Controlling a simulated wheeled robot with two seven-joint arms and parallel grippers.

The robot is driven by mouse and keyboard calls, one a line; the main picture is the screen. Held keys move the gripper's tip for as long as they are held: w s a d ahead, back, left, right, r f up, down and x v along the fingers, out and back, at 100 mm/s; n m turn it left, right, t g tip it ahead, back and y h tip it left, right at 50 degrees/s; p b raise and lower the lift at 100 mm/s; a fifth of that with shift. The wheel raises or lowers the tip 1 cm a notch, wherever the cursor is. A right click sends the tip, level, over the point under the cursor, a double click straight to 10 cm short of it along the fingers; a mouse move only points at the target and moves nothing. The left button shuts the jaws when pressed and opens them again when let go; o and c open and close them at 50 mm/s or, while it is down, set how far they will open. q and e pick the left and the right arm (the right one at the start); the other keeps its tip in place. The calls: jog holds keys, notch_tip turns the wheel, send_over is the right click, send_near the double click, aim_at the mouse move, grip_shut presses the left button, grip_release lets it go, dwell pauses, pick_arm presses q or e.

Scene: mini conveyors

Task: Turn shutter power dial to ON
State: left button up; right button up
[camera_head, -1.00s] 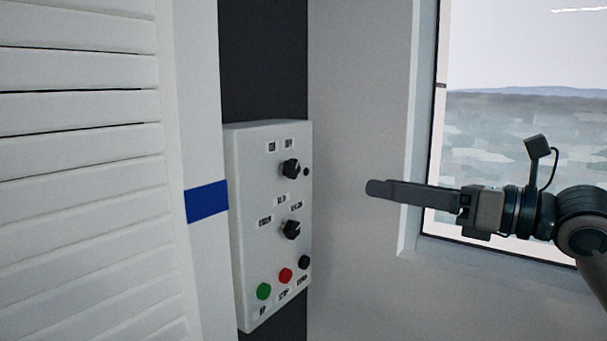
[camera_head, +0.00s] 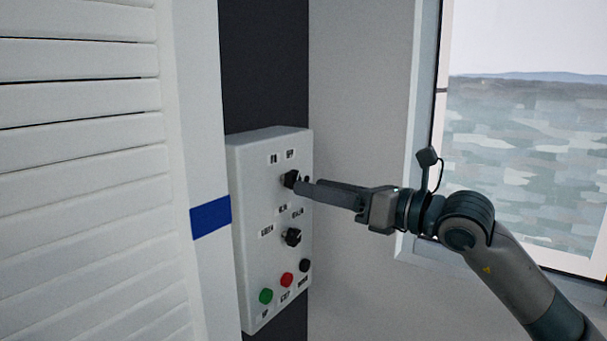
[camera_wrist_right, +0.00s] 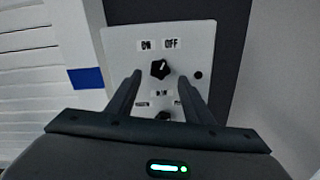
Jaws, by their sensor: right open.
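The shutter power dial (camera_head: 291,179) is the upper black knob on a white control box. In the right wrist view the dial (camera_wrist_right: 160,69) sits below the labels ON, at left, and OFF, at right. Its white mark seems to point up and right, towards OFF. My right gripper (camera_head: 304,188) is open with its fingertips close in front of the dial. In the wrist view its two fingers (camera_wrist_right: 160,76) stand on either side of the dial, with nothing between them touching. Whether the tips reach around the knob is unclear. My left gripper is not in view.
The control box (camera_head: 246,197) also has a lower black dial (camera_head: 291,237), a green button (camera_head: 265,296), a red button (camera_head: 287,280) and a black button (camera_head: 305,265). A white slatted shutter (camera_head: 80,200) is at left, a window (camera_head: 520,150) at right.

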aim_at(290, 178)
jog(key=shift+p+x, duration=0.65)
jog(key=shift+x, duration=1.35)
jog(key=c, duration=1.1)
